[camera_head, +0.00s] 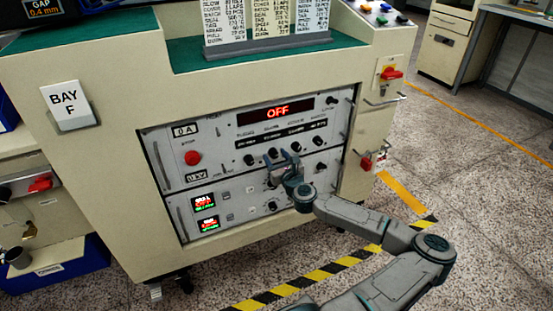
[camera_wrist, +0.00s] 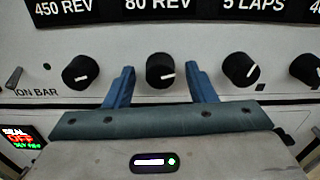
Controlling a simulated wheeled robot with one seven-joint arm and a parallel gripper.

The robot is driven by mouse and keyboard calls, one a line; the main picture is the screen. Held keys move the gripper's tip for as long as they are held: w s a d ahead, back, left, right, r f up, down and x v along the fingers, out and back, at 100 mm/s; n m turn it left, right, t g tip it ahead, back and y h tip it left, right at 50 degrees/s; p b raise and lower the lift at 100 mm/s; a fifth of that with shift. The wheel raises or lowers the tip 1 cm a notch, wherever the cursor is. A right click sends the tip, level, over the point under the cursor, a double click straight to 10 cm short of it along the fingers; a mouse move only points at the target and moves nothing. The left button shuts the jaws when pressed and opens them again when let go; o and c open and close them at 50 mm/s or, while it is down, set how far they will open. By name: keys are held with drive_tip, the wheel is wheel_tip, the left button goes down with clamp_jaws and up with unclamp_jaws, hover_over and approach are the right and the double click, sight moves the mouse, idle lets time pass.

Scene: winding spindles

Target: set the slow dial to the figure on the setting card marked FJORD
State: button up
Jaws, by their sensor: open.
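Black dials sit in a row under black windows. In the wrist view they are a left dial (camera_wrist: 81,73) under "450 REV", a middle dial (camera_wrist: 160,70) under "80 REV", a right dial (camera_wrist: 240,69) under "5 LAPS", and another cut off at the edge. I cannot read which is the slow dial. My gripper (camera_wrist: 159,74) is open, its blue fingers on either side of the middle dial; contact is unclear. My gripper (camera_head: 285,160) partly covers the panel. Setting cards (camera_head: 270,22) stand on top, headings cut off.
A red display (camera_head: 277,112) reads "OFF". A red stop button (camera_head: 193,158) lies left of the dials. Small lit screens (camera_head: 203,202) sit lower left. A sign (camera_head: 69,106) reads "BAY F". Handles and red switches (camera_head: 366,163) stick out at the right.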

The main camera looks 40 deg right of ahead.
drive_tip(key=c, duration=1)
drive_tip(key=shift+o, duration=0.2)
